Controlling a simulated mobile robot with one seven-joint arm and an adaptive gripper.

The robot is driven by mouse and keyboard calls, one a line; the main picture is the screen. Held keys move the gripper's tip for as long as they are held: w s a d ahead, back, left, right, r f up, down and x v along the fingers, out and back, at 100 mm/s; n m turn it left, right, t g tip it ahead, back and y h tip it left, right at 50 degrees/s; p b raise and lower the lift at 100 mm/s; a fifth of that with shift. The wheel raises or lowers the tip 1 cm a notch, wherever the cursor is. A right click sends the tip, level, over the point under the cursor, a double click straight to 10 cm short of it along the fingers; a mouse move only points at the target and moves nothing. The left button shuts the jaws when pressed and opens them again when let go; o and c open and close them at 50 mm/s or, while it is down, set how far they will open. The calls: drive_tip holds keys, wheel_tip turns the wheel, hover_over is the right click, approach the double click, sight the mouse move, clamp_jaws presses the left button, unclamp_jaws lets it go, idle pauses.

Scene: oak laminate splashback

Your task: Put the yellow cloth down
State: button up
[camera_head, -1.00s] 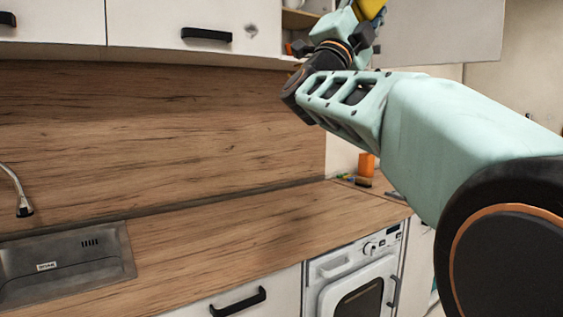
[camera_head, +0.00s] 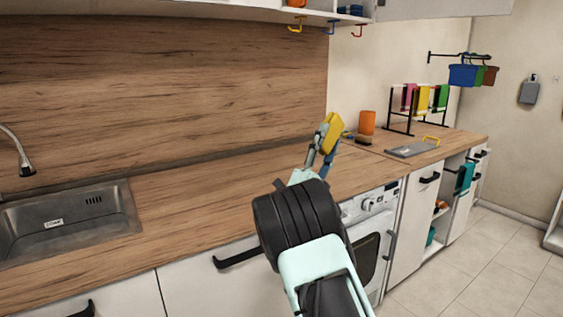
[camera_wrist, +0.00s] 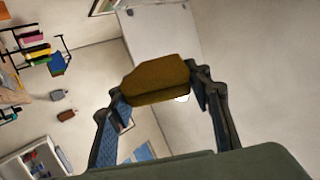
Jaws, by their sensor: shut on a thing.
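My gripper (camera_head: 325,143) is shut on the yellow cloth (camera_head: 332,128), a thick, block-like piece. In the head view it is raised over the right part of the wooden worktop, and I cannot tell its exact height. In the wrist view the cloth (camera_wrist: 155,80) looks brownish yellow in shade and sits between the two finger ends of my gripper (camera_wrist: 158,92). Another yellow cloth (camera_head: 422,100) hangs on a black drying rack (camera_head: 409,130) at the back right, between a pink and a green one.
An orange cup (camera_head: 367,122) and a brush (camera_head: 358,139) stand behind the cloth. A grey tray (camera_head: 411,149) lies right of them. Hooks (camera_head: 328,27) hang under the upper cabinet.

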drive_tip(key=s+d+f, duration=0.1)
drive_tip(key=s+f, duration=0.4)
drive_tip(key=f, duration=0.8)
drive_tip(key=s+f, duration=0.5)
drive_tip(key=f, duration=0.8)
drive_tip(key=s+r+n+t+y, duration=0.35)
drive_tip(key=s+y, duration=0.45)
drive_tip(key=s, duration=0.4)
wheel_tip(320, 180, up, 21)
drive_tip(key=p, duration=2.3)
wheel_tip(320, 180, down, 9)
drive_tip(key=s+n+t+y, duration=0.1)
drive_tip(key=n+y, duration=0.2)
drive_tip(key=y, duration=0.4)
drive_tip(key=shift+s, duration=0.2)
